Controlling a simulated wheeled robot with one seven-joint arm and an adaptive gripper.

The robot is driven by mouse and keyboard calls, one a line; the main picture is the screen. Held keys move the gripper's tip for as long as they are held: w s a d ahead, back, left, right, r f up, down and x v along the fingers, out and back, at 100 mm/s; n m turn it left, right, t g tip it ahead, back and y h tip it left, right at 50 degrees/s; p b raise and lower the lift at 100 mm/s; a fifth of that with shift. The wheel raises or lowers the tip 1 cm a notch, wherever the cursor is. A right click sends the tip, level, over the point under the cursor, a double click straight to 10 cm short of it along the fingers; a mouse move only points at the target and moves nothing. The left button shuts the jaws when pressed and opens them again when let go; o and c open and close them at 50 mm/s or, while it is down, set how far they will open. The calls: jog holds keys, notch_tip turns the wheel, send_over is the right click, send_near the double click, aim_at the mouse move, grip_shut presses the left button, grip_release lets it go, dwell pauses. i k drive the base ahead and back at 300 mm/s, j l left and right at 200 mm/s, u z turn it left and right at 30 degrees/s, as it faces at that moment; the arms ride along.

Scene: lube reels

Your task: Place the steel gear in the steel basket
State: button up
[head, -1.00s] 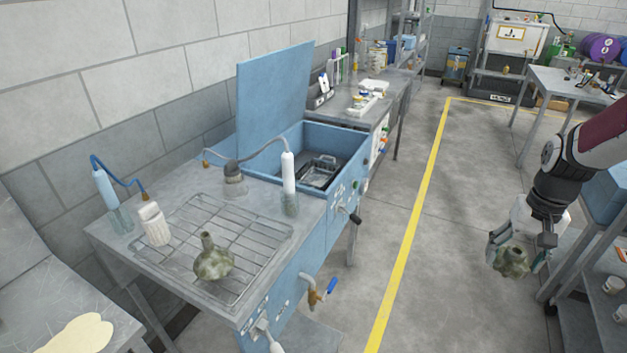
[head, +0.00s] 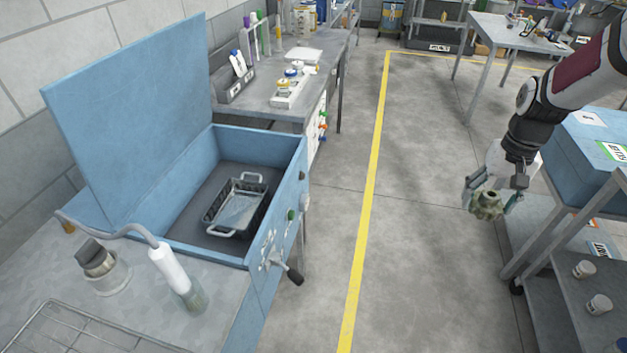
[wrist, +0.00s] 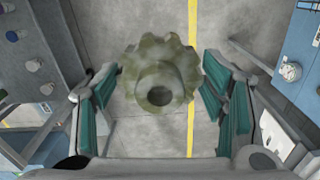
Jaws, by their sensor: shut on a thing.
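My gripper (head: 493,192) is at the right of the head view, above the floor and left of a cart. It is shut on a grimy green-grey steel gear (head: 486,205). In the wrist view the gear (wrist: 160,75) sits between the teal finger pads, its hub and bore facing the camera. The steel basket (head: 232,229), a dark tray with pale handles, rests inside the open blue tank (head: 188,205) at the left, well apart from my gripper. The basket looks empty.
The tank's blue lid (head: 140,130) stands raised. A hose with a white brush handle (head: 172,268) and a jar (head: 103,272) are beside the tank. A crank (head: 290,274) juts from its front. Floor with a yellow line (head: 366,215) lies clear between tank and cart (head: 565,290).

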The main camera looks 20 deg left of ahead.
aim_at(240, 214)
jog(key=i, duration=2.6)
jog(key=i+u, duration=0.15)
jog(key=u, duration=0.25)
jog(key=i+u, duration=0.15)
jog(key=u, duration=0.25)
jog(key=i+u, duration=0.15)
jog(key=u, duration=2.25)
